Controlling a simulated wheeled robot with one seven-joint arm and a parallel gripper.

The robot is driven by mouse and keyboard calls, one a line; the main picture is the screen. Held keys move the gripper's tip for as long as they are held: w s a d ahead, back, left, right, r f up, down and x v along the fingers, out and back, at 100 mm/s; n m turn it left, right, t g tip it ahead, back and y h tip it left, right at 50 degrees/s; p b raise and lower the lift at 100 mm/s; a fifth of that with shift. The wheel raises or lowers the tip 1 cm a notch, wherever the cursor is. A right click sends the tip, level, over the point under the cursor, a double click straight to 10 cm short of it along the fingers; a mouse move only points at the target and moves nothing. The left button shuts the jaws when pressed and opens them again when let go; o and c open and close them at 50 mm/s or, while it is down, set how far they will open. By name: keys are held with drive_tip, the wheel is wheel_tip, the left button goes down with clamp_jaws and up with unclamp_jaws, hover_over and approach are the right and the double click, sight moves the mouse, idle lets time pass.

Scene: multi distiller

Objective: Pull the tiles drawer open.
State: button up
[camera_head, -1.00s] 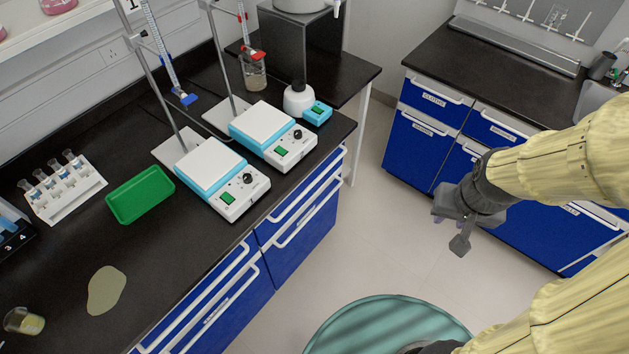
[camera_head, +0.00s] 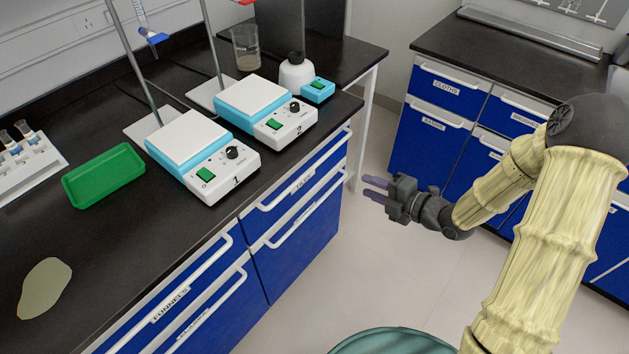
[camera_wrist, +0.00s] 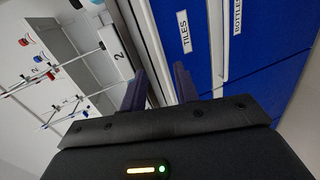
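The tiles drawer (camera_head: 302,183) is the upper blue drawer of the bench, below the hotplate marked 2. It has a long white bar handle and looks shut. Its TILES label (camera_wrist: 186,32) reads clearly in the wrist view. My gripper (camera_head: 374,189) is to the right of the drawer, apart from it, with its purple fingers pointing left towards the bench. In the wrist view, my gripper (camera_wrist: 160,78) has its two fingers spread with nothing between them, and the drawer front lies beyond them.
A drawer labelled BOTTLES (camera_wrist: 237,15) lies beside the tiles drawer in the wrist view. The FUNNELS drawer (camera_head: 170,304) is at lower left. Hotplates (camera_head: 265,105) stand above on the black bench. A second blue cabinet (camera_head: 432,130) stands behind my arm. Floor between is clear.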

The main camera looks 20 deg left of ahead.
sight(315, 164)
drive_tip(key=shift+s+a+n+y, duration=0.35)
drive_tip(key=shift+n+y, duration=0.15)
drive_tip(key=shift+n, duration=0.1)
drive_tip(key=x, duration=1.6)
drive_tip(key=shift+s+a+f, duration=0.15)
drive_tip(key=shift+f, duration=0.05)
drive_tip(key=shift+w+a+f, duration=0.15)
drive_tip(key=shift+w+a, duration=0.15)
drive_tip(key=shift+a, duration=0.2)
clamp_jaws()
